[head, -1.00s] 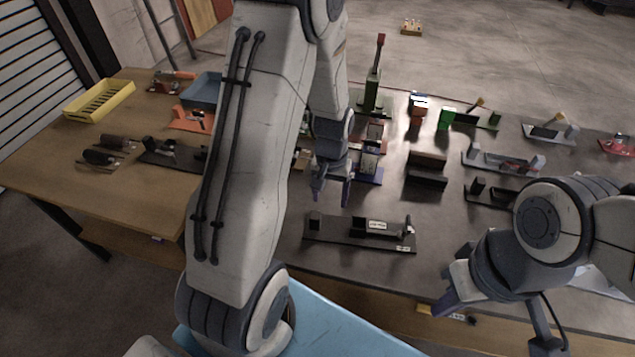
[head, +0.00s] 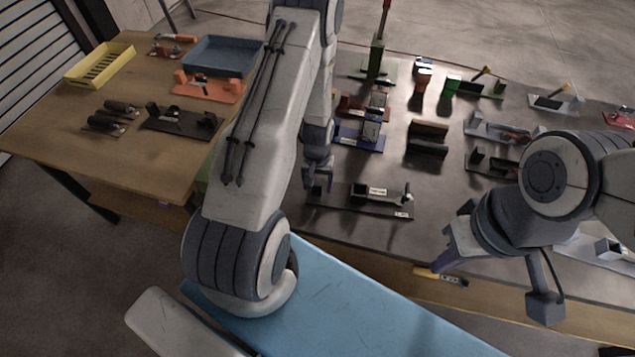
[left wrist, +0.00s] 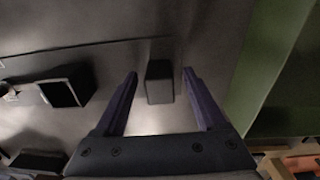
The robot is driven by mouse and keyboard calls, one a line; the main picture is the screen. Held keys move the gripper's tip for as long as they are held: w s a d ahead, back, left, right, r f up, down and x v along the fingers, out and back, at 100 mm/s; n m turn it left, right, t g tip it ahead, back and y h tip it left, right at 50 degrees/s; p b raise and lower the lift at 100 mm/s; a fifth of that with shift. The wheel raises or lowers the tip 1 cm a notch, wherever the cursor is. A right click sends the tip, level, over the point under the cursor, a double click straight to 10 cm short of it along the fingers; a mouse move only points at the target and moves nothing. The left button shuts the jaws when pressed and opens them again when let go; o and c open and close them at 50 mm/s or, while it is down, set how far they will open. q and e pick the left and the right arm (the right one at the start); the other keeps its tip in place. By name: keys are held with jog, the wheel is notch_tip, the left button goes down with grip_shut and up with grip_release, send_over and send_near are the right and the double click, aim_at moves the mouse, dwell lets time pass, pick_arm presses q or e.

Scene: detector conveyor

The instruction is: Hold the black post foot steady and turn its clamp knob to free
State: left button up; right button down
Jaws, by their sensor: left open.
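The black post foot (head: 350,200) is a long dark plate near the front edge of the grey table top. It carries a block with a white label and a small pale-tipped knob (head: 408,195) at its right end. My left gripper (head: 318,182) is open over the plate's left end. In the left wrist view, a small black post (left wrist: 159,82) stands between its open fingers (left wrist: 160,85), with gaps on both sides. The larger block (left wrist: 66,86) lies left there. My right gripper (head: 450,250) hangs at the front edge, right of the plate; its opening is unclear.
Other fixtures stand behind, including a purple-based one (head: 360,142) and black blocks (head: 428,148). A wooden table at left holds a yellow tray (head: 98,66) and a blue tray (head: 222,57). A yellow-black item (head: 440,277) is at the front edge.

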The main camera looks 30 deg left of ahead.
pick_arm(q)
jog(key=shift+f, duration=0.2)
jog(key=shift+c, duration=0.3)
grip_shut()
dwell(1.9)
